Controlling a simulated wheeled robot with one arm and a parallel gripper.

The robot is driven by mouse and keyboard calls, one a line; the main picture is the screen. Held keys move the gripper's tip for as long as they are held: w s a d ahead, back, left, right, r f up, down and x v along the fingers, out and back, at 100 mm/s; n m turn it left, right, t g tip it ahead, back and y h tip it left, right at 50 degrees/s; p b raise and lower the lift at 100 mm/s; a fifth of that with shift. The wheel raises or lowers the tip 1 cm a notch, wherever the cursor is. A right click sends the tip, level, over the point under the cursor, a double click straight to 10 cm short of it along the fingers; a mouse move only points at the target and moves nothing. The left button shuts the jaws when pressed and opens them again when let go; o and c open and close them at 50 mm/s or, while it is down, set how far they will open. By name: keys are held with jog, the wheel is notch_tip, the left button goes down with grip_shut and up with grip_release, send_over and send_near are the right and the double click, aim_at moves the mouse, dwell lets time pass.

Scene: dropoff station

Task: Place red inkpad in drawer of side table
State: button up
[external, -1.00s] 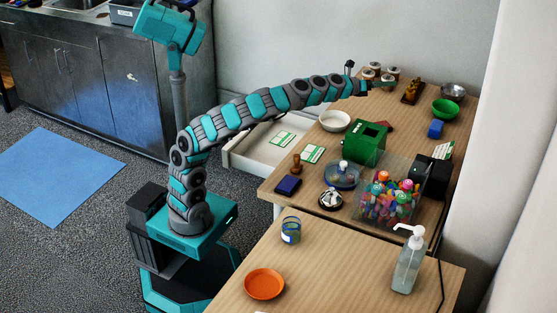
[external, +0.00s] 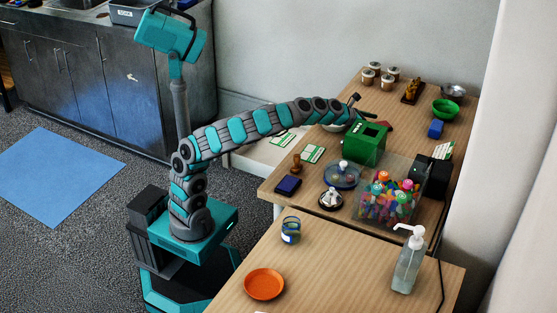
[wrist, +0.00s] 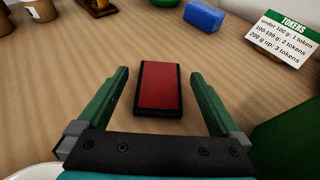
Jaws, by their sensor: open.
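The red inkpad (wrist: 159,86), a flat black-edged block with a red top, lies on the wooden side table (external: 415,92). In the wrist view it sits centred ahead of and between the fingers of my gripper (wrist: 158,90), which is open and empty. In the external view the inkpad (external: 387,125) shows only in part behind the green token box, close to my gripper (external: 368,114). The white drawer (external: 255,157) of the side table is pulled out beneath my arm, partly hidden by it.
The green box (external: 365,143) stands close to my gripper. A white bowl (external: 334,126) is beside my arm. A blue sponge (wrist: 203,16) and a token sign (wrist: 287,37) lie beyond the inkpad. Jars (external: 370,78) stand at the far edge. A clear bin (external: 388,197) holds colourful items.

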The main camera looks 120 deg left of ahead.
aim_at(384, 124)
jog(key=shift+p+x, duration=0.65)
jog(key=shift+x, duration=0.35)
jog(key=shift+w+a+f, duration=0.3)
jog(key=shift+w+a, duration=0.05)
jog(key=shift+a, duration=0.05)
jog(key=shift+c, duration=0.2)
jog(key=c, duration=1.5)
notch_tip(384, 124, up, 6)
jog(key=p, duration=0.4)
jog(key=shift+r, duration=0.1)
jog(key=shift+r+b, duration=0.1)
jog(key=shift+b, duration=0.25)
notch_tip(384, 124, up, 3)
jog(key=shift+f, duration=0.2)
jog(key=shift+d+r, duration=0.1)
jog(key=shift+r, duration=0.55)
